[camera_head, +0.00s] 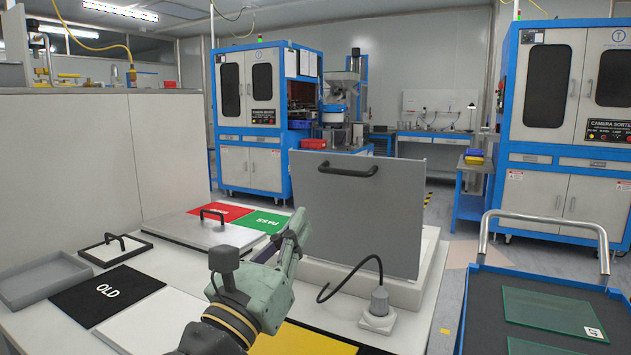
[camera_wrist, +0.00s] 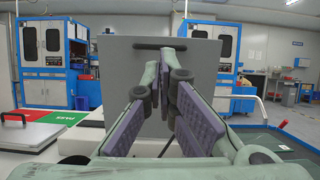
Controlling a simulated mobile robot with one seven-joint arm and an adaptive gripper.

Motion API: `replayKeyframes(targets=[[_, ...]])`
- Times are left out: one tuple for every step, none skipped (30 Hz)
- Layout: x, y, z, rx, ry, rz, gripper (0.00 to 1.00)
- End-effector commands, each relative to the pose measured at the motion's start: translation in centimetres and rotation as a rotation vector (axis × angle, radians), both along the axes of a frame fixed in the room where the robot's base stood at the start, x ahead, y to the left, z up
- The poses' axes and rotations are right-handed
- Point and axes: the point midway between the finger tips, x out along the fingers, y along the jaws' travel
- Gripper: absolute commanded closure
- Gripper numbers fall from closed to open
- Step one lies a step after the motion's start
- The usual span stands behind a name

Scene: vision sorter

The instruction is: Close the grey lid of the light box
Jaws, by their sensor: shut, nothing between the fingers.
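The grey lid (camera_head: 372,215) of the light box stands upright, raised above the white box body (camera_head: 335,278) on the table. A black handle (camera_head: 348,169) sits near the lid's top edge. In the wrist view the lid (camera_wrist: 205,70) fills the middle, with its handle (camera_wrist: 160,46) above and partly behind my fingers. My gripper (camera_head: 300,222) is left of the lid, in front of its face, below handle height. Its fingers are shut and empty, and in the wrist view the fingertips (camera_wrist: 168,65) point toward the lid. I cannot tell whether they touch it.
A black cable runs to a grey plug (camera_head: 379,303) at the box's front. A blue cart (camera_head: 480,310) stands right.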

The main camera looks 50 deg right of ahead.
Motion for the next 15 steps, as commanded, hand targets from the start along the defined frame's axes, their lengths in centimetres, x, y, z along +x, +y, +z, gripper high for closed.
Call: replayKeyframes(targets=[[0.0, -0.7, -0.8, 0.032, -0.012, 0.006, 1.0], [0.0, -1.0, -1.2, 0.044, -0.015, 0.008, 1.0], [0.0, -1.3, -1.4, 0.054, -0.021, 0.01, 1.0], [0.1, -1.6, -1.4, 0.059, -0.023, 0.01, 1.0], [0.1, -1.8, -1.4, 0.06, -0.024, 0.01, 1.0], [0.2, -2.2, -1.2, 0.06, -0.024, 0.01, 1.0], [0.3, -2.6, -1.0, 0.06, -0.023, 0.008, 1.0], [0.4, -3.0, -0.8, 0.059, -0.023, 0.009, 1.0], [0.6, -3.7, -0.5, 0.059, -0.023, 0.008, 1.0], [0.7, -4.2, -0.2, 0.058, -0.022, 0.009, 1.0], [0.9, -4.8, 0.1, 0.058, -0.022, 0.008, 1.0], [1.1, -5.6, 0.4, 0.058, -0.021, 0.007, 1.0], [1.3, -6.2, 0.6, 0.058, -0.021, 0.007, 1.0], [1.5, -6.8, 0.9, 0.057, -0.021, 0.007, 1.0], [1.7, -7.6, 1.2, 0.057, -0.021, 0.007, 1.0]])
